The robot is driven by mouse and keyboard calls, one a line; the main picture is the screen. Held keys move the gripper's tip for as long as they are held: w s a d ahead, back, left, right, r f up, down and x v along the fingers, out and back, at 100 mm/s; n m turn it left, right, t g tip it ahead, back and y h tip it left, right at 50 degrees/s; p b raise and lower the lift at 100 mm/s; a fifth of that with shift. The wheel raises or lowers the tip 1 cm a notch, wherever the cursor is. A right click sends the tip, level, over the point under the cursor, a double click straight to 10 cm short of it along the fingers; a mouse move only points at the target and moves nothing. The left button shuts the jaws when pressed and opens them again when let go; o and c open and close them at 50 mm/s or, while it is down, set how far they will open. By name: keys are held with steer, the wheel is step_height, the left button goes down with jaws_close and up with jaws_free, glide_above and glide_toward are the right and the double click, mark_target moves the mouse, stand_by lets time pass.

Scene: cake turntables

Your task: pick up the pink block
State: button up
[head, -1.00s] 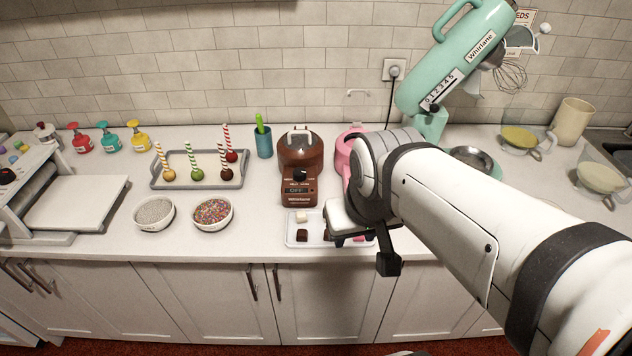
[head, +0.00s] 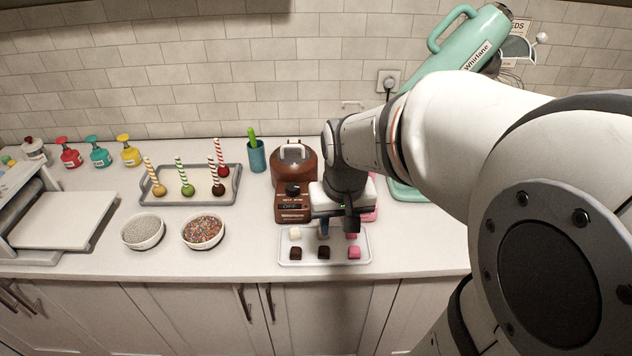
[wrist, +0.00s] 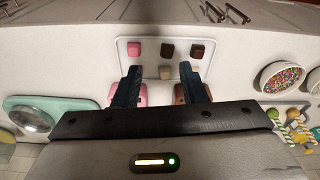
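A pink block (head: 354,252) sits at the front right corner of a white tray (head: 284,261); the wrist view shows this pink block (wrist: 136,50) too. A second pink piece (head: 351,236) shows behind it, partly hidden by my gripper. My gripper (head: 337,228) is above the back part of the tray. In the wrist view my gripper (wrist: 159,69) is open, its two dark fingers apart and empty. A whitish block (wrist: 165,72) shows between them, on the tray below.
Two dark brown blocks (head: 296,253) (head: 324,252) and a white block (head: 295,234) share the tray. A brown melting pot (head: 292,205) and a pink appliance (head: 372,212) stand behind it. Sprinkle bowls (head: 203,231) are left. The counter between bowls and tray is clear.

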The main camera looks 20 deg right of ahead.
steer(key=m+g, duration=0.2)
glide_above(354, 254)
step_height(354, 254, down, 9)
steer(key=shift+s+a+f, duration=0.1)
steer(key=shift+s+f, duration=0.05)
steer(key=shift+f, duration=0.4)
steer(key=shift+s+a+f, duration=0.1)
steer(key=shift+f, duration=0.4)
steer(key=shift+w+d+f+p, duration=0.1)
steer(key=shift+d+f+p, duration=0.1)
steer(key=shift+f, duration=1.2)
steer(key=shift+w+d+f+p, duration=0.1)
steer(key=shift+f+p, duration=0.1)
steer(key=shift+f, duration=1.15)
steer(key=shift+a, duration=0.1)
steer(key=c, duration=0.7)
